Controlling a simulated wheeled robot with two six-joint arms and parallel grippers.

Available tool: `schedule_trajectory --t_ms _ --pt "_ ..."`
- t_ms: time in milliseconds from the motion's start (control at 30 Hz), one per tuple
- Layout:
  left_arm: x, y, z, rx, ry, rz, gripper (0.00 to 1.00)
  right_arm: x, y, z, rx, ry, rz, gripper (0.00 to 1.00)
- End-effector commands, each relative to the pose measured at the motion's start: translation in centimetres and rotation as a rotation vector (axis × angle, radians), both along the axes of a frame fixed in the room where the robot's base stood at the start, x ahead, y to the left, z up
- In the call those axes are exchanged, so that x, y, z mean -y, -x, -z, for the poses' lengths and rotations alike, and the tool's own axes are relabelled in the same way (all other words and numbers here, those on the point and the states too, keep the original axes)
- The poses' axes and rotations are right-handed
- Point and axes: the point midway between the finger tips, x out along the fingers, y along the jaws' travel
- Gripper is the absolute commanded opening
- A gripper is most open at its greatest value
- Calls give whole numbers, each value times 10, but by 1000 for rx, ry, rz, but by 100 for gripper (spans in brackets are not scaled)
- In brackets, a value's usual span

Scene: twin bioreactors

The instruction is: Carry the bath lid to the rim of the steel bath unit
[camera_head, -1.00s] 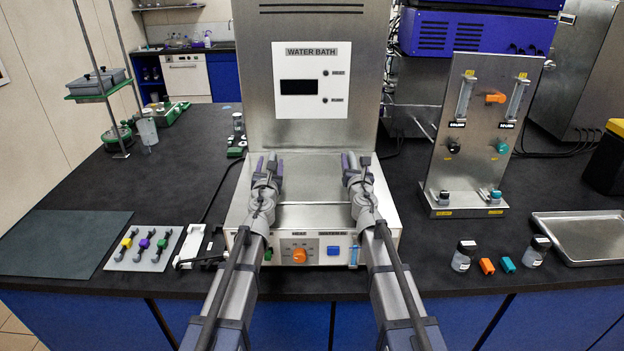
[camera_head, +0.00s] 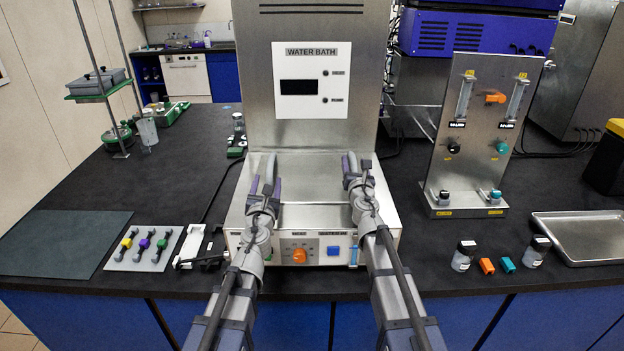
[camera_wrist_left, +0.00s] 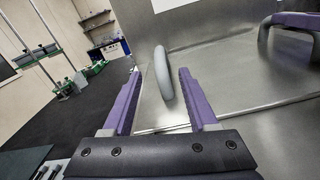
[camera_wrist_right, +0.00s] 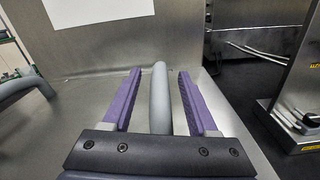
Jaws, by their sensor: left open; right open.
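The bath lid (camera_head: 312,187) is a flat steel plate with two upright grey handles, lying at the top of the steel bath unit (camera_head: 226,217). My left gripper (camera_head: 265,186) is open at the lid's left handle. My right gripper (camera_head: 356,172) is open at the right handle. In the right wrist view that handle (camera_wrist_right: 160,100) stands between the fingers, with gaps on both sides. Much of both handles is hidden by the grippers in the head view.
A tall steel panel marked WATER BATH (camera_head: 312,125) rises behind the lid. A flowmeter panel (camera_head: 470,140) stands to the right, with bottles (camera_head: 464,256) and a steel tray (camera_head: 585,238) nearby. A clip board (camera_head: 146,248) and dark mat (camera_head: 62,243) lie left.

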Motion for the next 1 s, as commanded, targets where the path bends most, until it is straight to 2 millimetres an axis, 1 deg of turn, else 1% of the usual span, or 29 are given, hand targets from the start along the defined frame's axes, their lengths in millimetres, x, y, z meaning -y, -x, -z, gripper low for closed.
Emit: schedule_trajectory --t_ms 33,167,400,500,633,1000 --pt "0 0 0 0 0 0 59 0 11 0 0 0 0 59" --pt "0 0 0 0 0 0 59 1 35 0 0 0 0 59" --pt "0 0 0 0 0 0 59 2 84 0 0 0 0 59" --pt "0 0 0 0 0 0 59 2 98 0 0 0 0 59" --pt "0 0 0 0 0 0 59 2 106 0 0 0 0 59" --pt "0 0 0 0 0 0 59 2 105 0 0 0 0 59"
